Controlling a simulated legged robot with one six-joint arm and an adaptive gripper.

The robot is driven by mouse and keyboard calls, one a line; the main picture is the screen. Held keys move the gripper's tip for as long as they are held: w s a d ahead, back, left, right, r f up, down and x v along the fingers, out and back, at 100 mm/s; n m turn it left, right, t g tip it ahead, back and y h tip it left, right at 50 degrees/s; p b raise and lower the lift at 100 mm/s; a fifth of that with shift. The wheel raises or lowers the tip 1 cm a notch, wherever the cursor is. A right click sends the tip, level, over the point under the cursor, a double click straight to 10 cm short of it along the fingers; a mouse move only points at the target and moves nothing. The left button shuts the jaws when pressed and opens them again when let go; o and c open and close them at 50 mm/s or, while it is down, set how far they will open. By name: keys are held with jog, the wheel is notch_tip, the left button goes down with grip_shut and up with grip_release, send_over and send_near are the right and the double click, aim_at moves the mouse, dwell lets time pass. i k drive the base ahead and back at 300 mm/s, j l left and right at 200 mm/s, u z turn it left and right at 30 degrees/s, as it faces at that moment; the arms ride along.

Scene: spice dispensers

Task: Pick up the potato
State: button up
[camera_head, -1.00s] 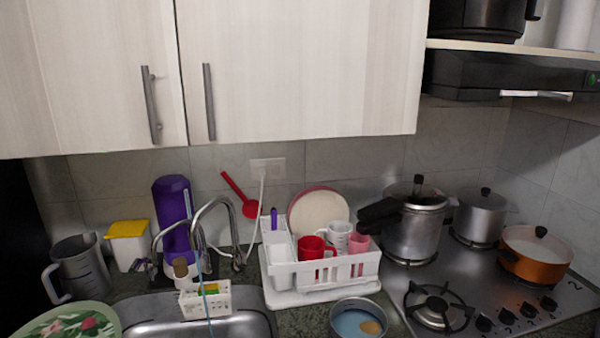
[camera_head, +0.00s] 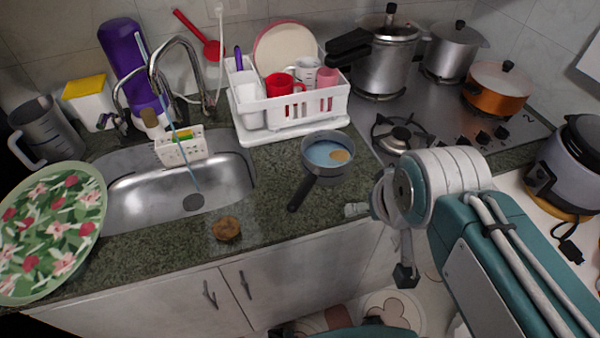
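The potato (camera_head: 227,230) is a small brown, roundish lump on the dark green counter, in front of the sink near the counter's front edge. My gripper (camera_head: 381,243) is to the right of it, past the counter's front edge and well apart from the potato. Its two finger ends show apart, one toward the left and one hanging down, with nothing between them. Part of the gripper is hidden by my arm's wrist.
A pan (camera_head: 328,150) with a dark handle pointing toward the front sits between potato and stove. The sink (camera_head: 130,205) lies behind the potato, a floral plate (camera_head: 50,225) at left. A white dish rack (camera_head: 290,115) stands behind. Counter between potato and pan handle is clear.

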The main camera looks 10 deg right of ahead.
aim_at(226, 227)
jog(key=k+j+u, duration=0.1)
jog(key=u, duration=0.35)
jog(key=k+j+u, duration=0.2)
jog(key=u, duration=0.2)
